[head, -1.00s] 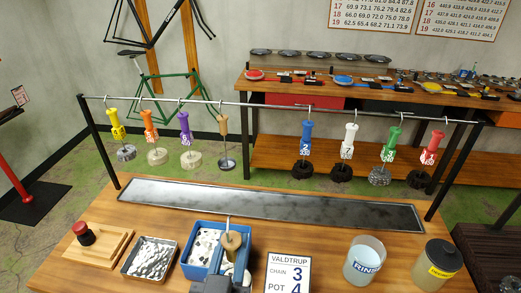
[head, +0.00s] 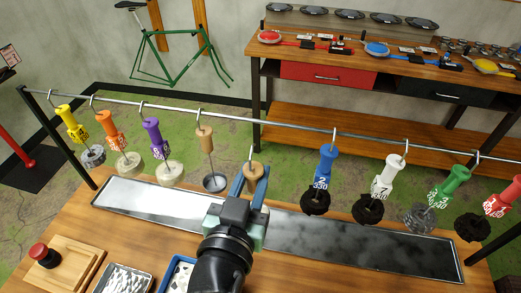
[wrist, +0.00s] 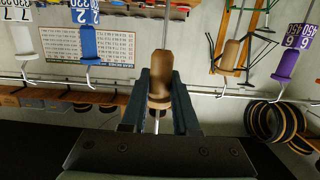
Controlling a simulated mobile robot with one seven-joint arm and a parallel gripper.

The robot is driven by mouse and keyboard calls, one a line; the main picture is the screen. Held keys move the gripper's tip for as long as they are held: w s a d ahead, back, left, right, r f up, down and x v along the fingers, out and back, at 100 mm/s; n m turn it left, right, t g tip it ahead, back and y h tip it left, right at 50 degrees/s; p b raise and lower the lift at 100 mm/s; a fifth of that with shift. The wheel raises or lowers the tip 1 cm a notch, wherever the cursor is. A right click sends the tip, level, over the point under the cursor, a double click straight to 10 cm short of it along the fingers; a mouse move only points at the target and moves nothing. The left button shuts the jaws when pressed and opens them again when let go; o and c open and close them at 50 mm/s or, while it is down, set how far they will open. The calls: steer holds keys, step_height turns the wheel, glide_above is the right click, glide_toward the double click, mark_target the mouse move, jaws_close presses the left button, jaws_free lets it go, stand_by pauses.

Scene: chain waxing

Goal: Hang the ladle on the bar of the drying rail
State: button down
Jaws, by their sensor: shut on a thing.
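My gripper (head: 250,184) is shut on the wooden handle of the ladle (head: 253,171). The handle stands roughly upright with its metal hook at the top. In the wrist view the ladle's handle (wrist: 158,78) sits between the two fingers, and the picture looks upside down. The ladle's lower end is hidden behind my gripper in the head view. The bar of the drying rail (head: 285,127) runs across above the trough. In the head view the hook shows a little below the bar, apart from it, between the hanging wooden-handled tool and the blue one.
Yellow, orange, purple and wooden-handled (head: 205,140) tools hang left of the ladle. Blue (head: 325,165), white (head: 384,178), green and red tools hang to its right. A metal trough (head: 150,205) lies beneath. The bar is bare between the wooden and blue tools.

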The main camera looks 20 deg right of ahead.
steer(key=shift+w+d+r+p, duration=0.2)
steer(key=shift+w+d+p, duration=0.2)
steer(key=shift+w+d, duration=0.25)
steer(key=f+x, duration=0.1)
steer(key=x, duration=0.6)
steer(key=shift+f+b, duration=0.2)
steer(key=shift+b, duration=0.15)
steer(key=shift+w+a+f, duration=0.1)
steer(key=shift+a+f, duration=0.05)
steer(key=c, duration=0.6)
jaws_free()
steer(key=shift+o, duration=0.2)
steer(key=shift+o, duration=1.2)
